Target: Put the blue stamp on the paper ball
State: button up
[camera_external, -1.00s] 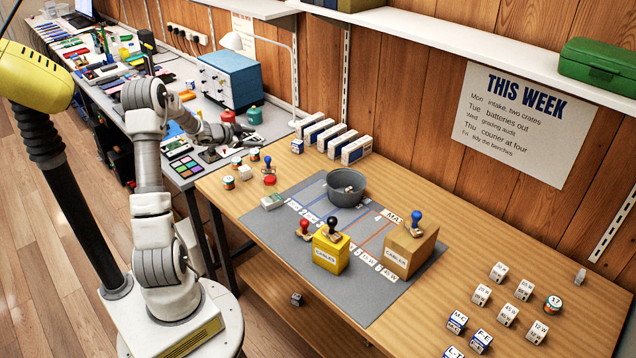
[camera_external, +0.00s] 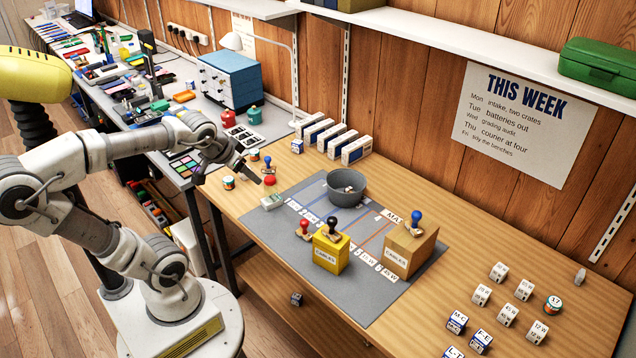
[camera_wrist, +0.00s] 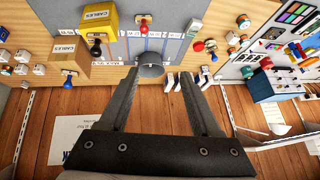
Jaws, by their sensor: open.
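A blue-knobbed stamp (camera_external: 416,217) stands on the cardboard box (camera_external: 410,255); it also shows in the wrist view (camera_wrist: 68,80). Another blue-knobbed stamp (camera_external: 267,160) stands at the table's left end, close to my gripper (camera_external: 250,174). My gripper is open and empty above that end; its two spread fingers show in the wrist view (camera_wrist: 160,78). A small pale lump (camera_external: 580,277) lies at the far right by the wall and may be the paper ball; it is too small to be sure.
A grey bowl (camera_external: 346,190) stands on the grey mat (camera_external: 300,205). A yellow box (camera_external: 330,253) bears a black stamp (camera_external: 331,228); a red stamp (camera_external: 304,230) is beside it. Several labelled cubes (camera_external: 498,271) fill the right end. White boxes (camera_external: 335,138) line the back.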

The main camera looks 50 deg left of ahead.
jog(key=s+d+f+g+h, duration=0.1)
jog(key=s+d+h, duration=0.1)
jog(key=s+d, duration=0.3)
jog(key=shift+s+f, duration=0.25)
jog(key=shift+s, duration=0.15)
jog(key=shift+a, duration=0.1)
notch_tip(320, 180, up, 3)
jog(key=p, duration=0.3)
jog(key=shift+r, duration=0.1)
